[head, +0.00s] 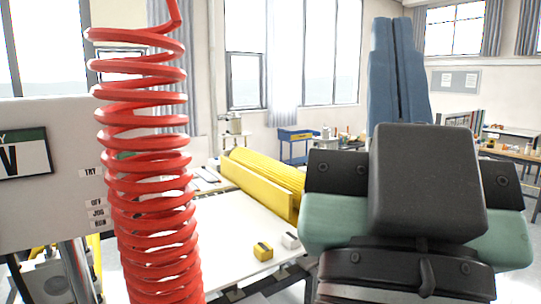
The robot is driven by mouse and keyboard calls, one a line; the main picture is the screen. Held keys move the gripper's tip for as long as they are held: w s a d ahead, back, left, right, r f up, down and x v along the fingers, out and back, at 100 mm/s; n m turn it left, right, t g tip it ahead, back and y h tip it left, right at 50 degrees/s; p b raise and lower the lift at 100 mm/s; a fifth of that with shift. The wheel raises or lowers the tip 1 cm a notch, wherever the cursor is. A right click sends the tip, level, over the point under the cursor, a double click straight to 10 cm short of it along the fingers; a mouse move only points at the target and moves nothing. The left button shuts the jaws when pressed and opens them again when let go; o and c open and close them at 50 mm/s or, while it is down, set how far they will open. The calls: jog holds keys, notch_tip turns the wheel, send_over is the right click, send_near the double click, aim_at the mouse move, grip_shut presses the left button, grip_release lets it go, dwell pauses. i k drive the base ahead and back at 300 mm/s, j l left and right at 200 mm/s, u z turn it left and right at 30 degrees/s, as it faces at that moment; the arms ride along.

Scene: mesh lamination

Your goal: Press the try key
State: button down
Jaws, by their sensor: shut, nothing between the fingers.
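A pale control panel (45,190) stands at the left with a small TRY label (90,171) near its right side. The try key itself is not clearly visible. A red coiled hose (155,240) hangs in front of the panel's right part and covers the area beside the label. A little green shows between the coils, too hidden to identify. My gripper (391,24) is at the right, its two blue-grey fingers pointing up and together, with nothing held. It is well to the right of the panel and hose, apart from both in the picture.
OFF, JOG and RUN labels (97,213) sit lower on the panel. A yellow roller guard (262,180) crosses behind a white table (225,225). A yellow block (263,251) and a white block (290,240) lie on that table. A blue cart (295,137) stands farther back.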

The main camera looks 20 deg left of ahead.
aim_at(121, 157)
jog(key=j+u, duration=1)
jog(key=i+l, duration=0.05)
jog(key=l, duration=0.05)
